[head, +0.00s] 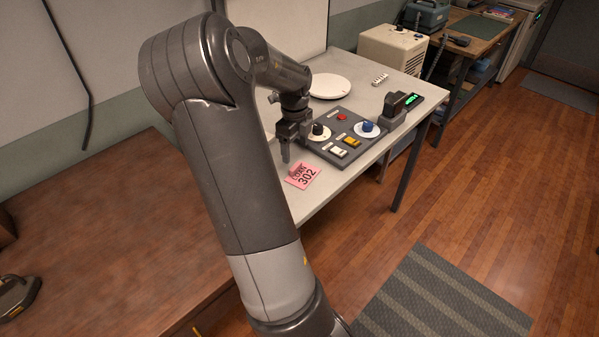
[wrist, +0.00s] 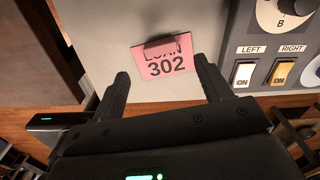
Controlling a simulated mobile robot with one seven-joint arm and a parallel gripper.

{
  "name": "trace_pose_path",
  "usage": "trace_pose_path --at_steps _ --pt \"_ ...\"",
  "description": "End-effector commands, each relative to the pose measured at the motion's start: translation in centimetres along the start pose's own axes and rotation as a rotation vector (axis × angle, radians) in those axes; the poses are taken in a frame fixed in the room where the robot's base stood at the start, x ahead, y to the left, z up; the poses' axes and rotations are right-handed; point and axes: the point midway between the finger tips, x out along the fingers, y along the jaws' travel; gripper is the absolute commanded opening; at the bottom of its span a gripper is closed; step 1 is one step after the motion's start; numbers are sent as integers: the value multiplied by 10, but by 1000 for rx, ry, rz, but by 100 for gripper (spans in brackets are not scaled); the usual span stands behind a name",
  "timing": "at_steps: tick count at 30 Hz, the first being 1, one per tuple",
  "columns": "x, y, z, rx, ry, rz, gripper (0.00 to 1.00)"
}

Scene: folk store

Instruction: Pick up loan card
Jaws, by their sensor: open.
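The loan card is a pink card (head: 304,176) printed "LOAN 302", lying on the pale table near its front edge, left of the control panel. My gripper (head: 286,150) is open and points down above the table by the card. In the wrist view my gripper's fingertips (wrist: 160,66) appear to either side of the card with nothing held between them. I cannot tell the exact height left above it.
A control panel (head: 326,152) with dials and switches stands just right of the card. A white round plate (head: 329,86) and a black device with a green display (head: 412,101) are farther back. A brown wooden table (head: 110,230) lies to the left.

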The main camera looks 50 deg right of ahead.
Motion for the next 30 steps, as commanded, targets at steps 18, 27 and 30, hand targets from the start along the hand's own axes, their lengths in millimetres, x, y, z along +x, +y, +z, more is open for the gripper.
trace_pose_path --at_steps 18,27,30 --pt "65 0 -6 -2 0 0 71" --pt "65 0 -5 -3 -1 -1 64" --pt "65 0 -5 -3 -1 -1 55"
